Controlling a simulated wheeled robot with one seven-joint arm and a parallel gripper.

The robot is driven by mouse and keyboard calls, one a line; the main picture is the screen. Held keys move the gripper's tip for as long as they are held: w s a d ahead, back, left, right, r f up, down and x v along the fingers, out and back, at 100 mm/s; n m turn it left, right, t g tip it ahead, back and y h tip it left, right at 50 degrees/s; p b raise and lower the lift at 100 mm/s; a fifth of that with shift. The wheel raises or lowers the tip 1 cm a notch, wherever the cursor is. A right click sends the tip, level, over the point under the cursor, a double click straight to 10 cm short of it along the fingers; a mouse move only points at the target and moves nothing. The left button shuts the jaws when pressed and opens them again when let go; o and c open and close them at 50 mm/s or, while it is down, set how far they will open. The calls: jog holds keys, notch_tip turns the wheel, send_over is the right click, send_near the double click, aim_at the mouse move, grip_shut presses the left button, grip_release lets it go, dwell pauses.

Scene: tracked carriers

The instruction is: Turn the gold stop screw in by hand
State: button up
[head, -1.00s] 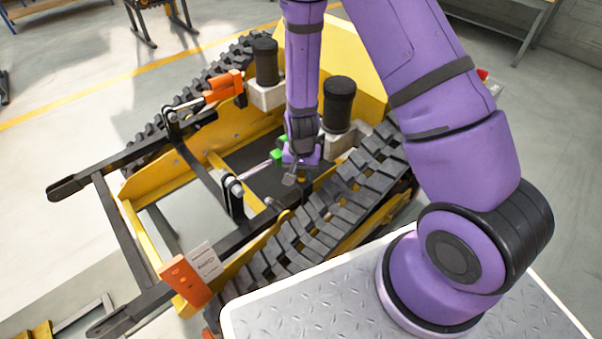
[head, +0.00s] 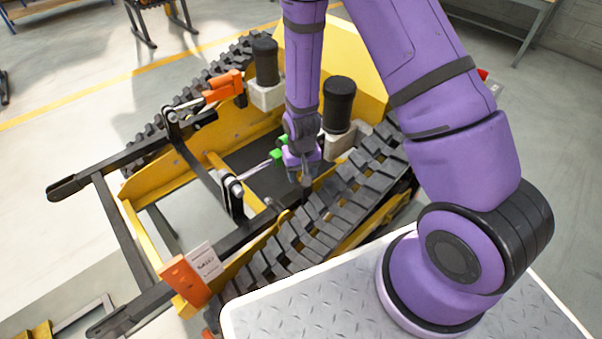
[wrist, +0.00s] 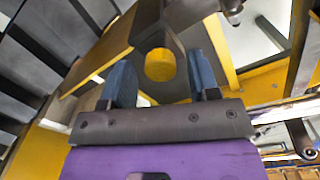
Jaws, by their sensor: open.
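The gold stop screw (wrist: 159,64) shows its round yellow head in the wrist view, set in a dark bracket (wrist: 150,22). My gripper (wrist: 160,82) is open there, with one blue-grey finger to the left of the screw head and one to the right. Whether the fingertips reach level with the head is hard to tell, and I see no contact. In the head view my gripper (head: 298,180) points down into the carrier between its tracks. The screw cannot be made out there.
The near track (head: 330,205) runs close beside my gripper. A silver rod with a green end (head: 278,155) lies just left of it, and a black cylinder (head: 338,105) stands behind. Dark lift arms (head: 130,165) extend left. An orange block with a white tag (head: 187,278) is at the front.

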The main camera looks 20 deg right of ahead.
jog(key=n, duration=0.5)
jog(key=shift+n, duration=0.3)
jog(key=n, duration=0.6)
jog(key=shift+s+n, duration=0.1)
jog(key=shift+n, duration=0.2)
jog(key=n, duration=1)
jog(key=shift+a+n, duration=0.1)
jog(key=shift+n, duration=0.3)
